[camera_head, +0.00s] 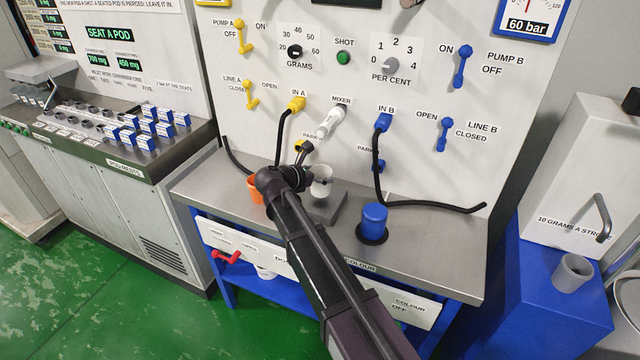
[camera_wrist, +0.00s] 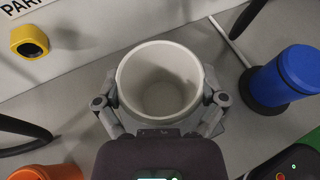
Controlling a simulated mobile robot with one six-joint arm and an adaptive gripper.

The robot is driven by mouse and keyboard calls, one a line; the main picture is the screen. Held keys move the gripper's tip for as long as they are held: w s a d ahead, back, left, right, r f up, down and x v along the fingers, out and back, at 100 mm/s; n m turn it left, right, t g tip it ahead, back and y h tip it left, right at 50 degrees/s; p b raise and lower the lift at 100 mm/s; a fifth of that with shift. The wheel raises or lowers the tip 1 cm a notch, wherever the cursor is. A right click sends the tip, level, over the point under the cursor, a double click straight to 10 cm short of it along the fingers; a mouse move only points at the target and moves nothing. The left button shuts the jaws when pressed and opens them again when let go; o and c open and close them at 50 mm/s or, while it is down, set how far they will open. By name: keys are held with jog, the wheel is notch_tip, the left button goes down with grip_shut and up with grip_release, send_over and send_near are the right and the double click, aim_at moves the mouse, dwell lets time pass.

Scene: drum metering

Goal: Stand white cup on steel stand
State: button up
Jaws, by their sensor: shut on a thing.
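The white cup (camera_head: 320,182) is upright at the steel stand (camera_head: 326,206), under the mixer nozzle (camera_head: 329,124). In the wrist view the white cup (camera_wrist: 160,82) shows its open mouth, and its inside looks empty. My gripper (camera_wrist: 160,100) has a finger on each side of the cup and is shut on it. My gripper also shows in the head view (camera_head: 304,180), at the cup's left side. My arm hides part of the stand. I cannot tell whether the cup's base touches the stand.
A blue cylinder (camera_head: 374,218) stands on a dark round base at the right of the steel bench (camera_head: 440,245). Black hoses hang from the yellow (camera_head: 297,103) and blue (camera_head: 383,122) connectors. The bench's right part is clear.

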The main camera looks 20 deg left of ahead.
jog(key=shift+f+b, duration=0.75)
jog(key=shift+f, duration=0.35)
jog(key=shift+f, duration=0.2)
jog(key=o, duration=0.8)
jog(key=shift+r, duration=0.2)
jog(key=shift+r, duration=0.1)
jog(key=p+v, duration=0.4)
jog(key=v, duration=0.8)
jog(key=shift+p, duration=0.3)
